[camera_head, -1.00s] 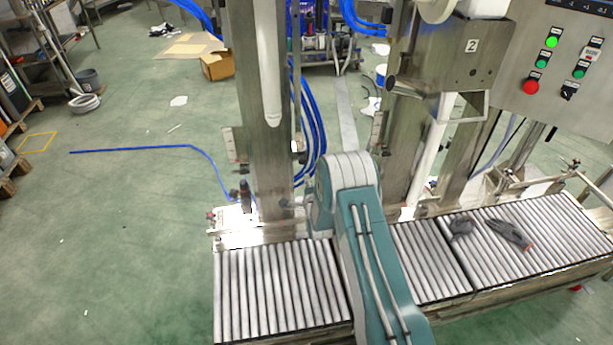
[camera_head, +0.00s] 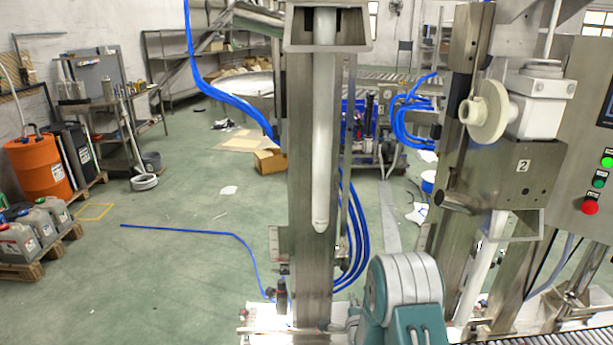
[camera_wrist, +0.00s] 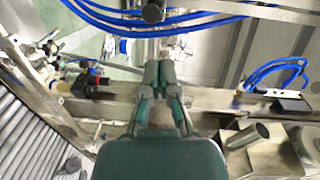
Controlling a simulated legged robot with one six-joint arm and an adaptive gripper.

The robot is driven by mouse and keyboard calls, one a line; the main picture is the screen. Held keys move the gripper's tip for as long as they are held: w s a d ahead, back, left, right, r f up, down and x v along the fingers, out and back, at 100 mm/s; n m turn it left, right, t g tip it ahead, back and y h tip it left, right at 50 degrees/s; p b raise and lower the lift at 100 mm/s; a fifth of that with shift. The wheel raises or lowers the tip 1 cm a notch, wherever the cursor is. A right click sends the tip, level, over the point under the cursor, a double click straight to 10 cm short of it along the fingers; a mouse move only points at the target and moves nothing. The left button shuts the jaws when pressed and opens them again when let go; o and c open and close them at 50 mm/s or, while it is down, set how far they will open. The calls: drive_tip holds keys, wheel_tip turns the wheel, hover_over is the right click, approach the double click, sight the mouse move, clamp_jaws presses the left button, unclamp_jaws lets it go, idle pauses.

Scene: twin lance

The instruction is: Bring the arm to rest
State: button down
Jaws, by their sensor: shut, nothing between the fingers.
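My gripper (camera_wrist: 160,73) shows in the wrist view, its grey and teal fingers together with nothing between them. It is over the metal frame of the filling machine, with pipework and blue hoses beyond. In the head view my teal and grey arm rises from the bottom edge, right of centre, in front of the steel post (camera_head: 312,180). The gripper itself is hidden in the head view.
The steel filling head marked 2 (camera_head: 497,175) stands right of my arm, beside a control panel (camera_head: 590,130). Blue hoses (camera_head: 352,235) hang behind the post. Rollers (camera_wrist: 25,130) lie at left in the wrist view. Green floor (camera_head: 170,285) is open at left.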

drive_tip(key=s+r+n+g, duration=0.3)
drive_tip(key=s+r+n, duration=0.15)
drive_tip(key=r, duration=0.65)
drive_tip(key=s+r+n+g, duration=0.2)
drive_tip(key=s+r+n, duration=0.25)
drive_tip(key=r, duration=0.55)
drive_tip(key=s+r+n+g, duration=0.3)
drive_tip(key=s+n, duration=0.1)
drive_tip(key=s, duration=1.1)
drive_tip(key=s+r+n+g, duration=0.3)
drive_tip(key=s+r, duration=0.1)
drive_tip(key=s, duration=1.1)
drive_tip(key=shift+d+n+g, duration=0.3)
drive_tip(key=shift+n, duration=0.1)
